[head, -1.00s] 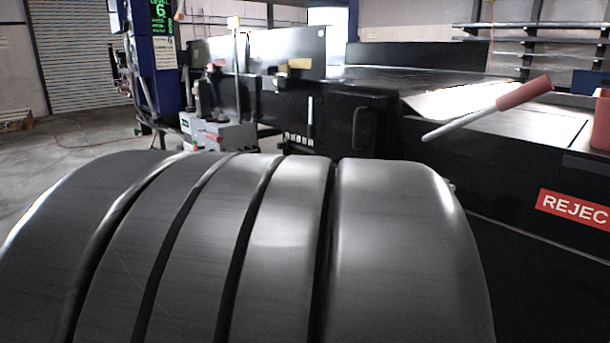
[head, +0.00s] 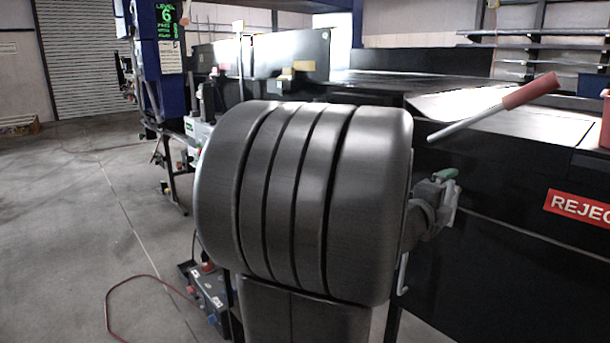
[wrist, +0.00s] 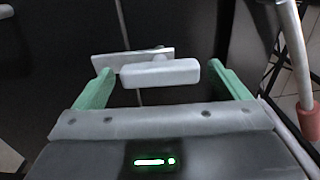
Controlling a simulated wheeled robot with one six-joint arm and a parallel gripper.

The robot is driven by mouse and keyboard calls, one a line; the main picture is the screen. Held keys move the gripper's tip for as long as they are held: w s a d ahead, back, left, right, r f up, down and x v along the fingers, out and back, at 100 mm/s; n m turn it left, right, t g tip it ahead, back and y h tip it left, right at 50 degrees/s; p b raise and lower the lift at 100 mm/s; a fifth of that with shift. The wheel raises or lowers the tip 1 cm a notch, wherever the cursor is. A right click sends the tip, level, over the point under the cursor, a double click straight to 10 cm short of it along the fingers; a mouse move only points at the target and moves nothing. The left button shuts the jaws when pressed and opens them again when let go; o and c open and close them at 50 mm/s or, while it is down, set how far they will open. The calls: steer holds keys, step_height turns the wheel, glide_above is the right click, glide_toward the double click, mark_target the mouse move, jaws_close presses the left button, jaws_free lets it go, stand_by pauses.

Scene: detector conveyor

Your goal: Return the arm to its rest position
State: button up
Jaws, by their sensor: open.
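My gripper (head: 445,183) shows to the right of my large ribbed arm link in the head view, in front of the dark machine side. In the wrist view, its two green fingers (wrist: 162,70) are spread apart. A grey bar-shaped handle (wrist: 160,73) appears between or just beyond the fingertips, with a grey plate behind it. I cannot tell whether the fingers touch it. My arm link hides part of the machine in the head view.
The dark machine (head: 500,220) with a red REJECT sign (head: 580,205) fills the right. A red-gripped lever (head: 530,92) sticks out above my gripper; a similar rod (wrist: 296,50) is right in the wrist view. A red cable (head: 135,284) lies on open floor at left.

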steer(key=p+v, duration=0.2)
steer(key=v, duration=1.2)
steer(key=w+d+n+p, duration=0.9)
steer(key=n+p, duration=0.5)
steer(key=n, duration=0.4)
steer(key=shift+w+d+r+p, duration=0.2)
steer(key=shift+d+p, duration=0.2)
steer(key=shift+d, duration=0.35)
